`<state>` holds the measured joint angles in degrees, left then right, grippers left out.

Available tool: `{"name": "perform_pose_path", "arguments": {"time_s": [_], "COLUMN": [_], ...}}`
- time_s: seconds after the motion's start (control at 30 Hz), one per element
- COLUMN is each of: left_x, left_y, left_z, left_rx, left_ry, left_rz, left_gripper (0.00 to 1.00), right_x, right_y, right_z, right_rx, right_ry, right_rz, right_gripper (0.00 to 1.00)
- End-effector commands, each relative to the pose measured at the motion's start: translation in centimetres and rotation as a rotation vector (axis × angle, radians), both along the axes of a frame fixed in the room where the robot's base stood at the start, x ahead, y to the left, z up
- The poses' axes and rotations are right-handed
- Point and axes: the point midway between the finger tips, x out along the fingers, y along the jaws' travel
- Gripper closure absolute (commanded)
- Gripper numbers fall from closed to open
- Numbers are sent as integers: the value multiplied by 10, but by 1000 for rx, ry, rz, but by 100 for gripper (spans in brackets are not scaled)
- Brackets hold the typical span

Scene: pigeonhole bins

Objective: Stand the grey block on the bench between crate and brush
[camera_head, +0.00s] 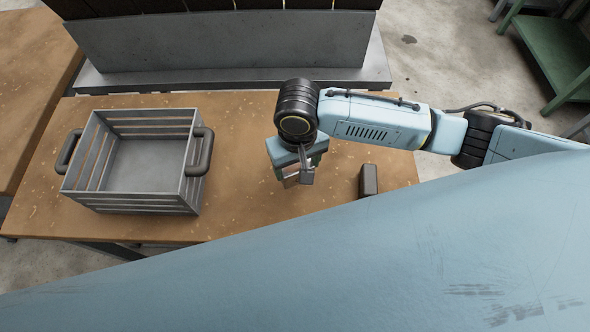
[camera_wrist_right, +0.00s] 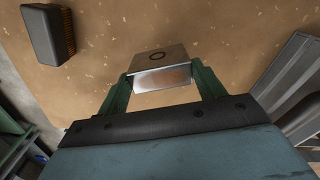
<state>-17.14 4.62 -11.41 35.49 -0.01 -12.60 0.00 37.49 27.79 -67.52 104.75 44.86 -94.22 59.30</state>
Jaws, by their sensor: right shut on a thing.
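The grey block (camera_wrist_right: 160,60) is held between the green fingers of my right gripper (camera_head: 298,176). In the right wrist view its end face carries a dark ring, and a side face has a reddish-brown sheen. In the head view the block (camera_head: 290,183) is mostly hidden by the gripper. I cannot tell whether it touches the bench. The grey slatted crate (camera_head: 148,208) stands on the bench to the left of the gripper. The dark brush (camera_head: 368,180) lies to the right; its brown bristles show in the wrist view (camera_wrist_right: 48,33). My left gripper is out of view.
The wooden bench (camera_head: 245,215) is bare between crate and brush. A grey rack (camera_head: 225,45) with dark bins stands along its back edge. A green shelf (camera_head: 555,50) is at the far right. My own blue surface covers the bottom of the head view.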

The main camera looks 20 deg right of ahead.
Motion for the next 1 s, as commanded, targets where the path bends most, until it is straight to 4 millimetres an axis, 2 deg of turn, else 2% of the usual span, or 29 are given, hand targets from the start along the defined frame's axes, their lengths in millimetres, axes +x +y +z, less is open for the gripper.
{"name": "perform_pose_path", "arguments": {"time_s": [0.17,0.37,0.73,0.77,0.9,1.0], "left_x": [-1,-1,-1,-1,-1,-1], "left_y": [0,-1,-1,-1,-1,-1], "left_z": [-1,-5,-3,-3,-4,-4], "left_rx": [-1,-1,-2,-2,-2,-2], "left_ry": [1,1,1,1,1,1], "left_rz": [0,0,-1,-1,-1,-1], "left_gripper": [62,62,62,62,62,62], "right_x": [0,1,1,0,0,0], "right_y": [0,0,0,0,0,0], "right_z": [-13,-38,-42,-43,-43,-43], "right_rx": [1,0,2,1,1,0], "right_ry": [0,-2,-2,-1,-1,-1], "right_rz": [1,0,0,0,1,1], "right_gripper": [59,59,59,29,11,10]}}
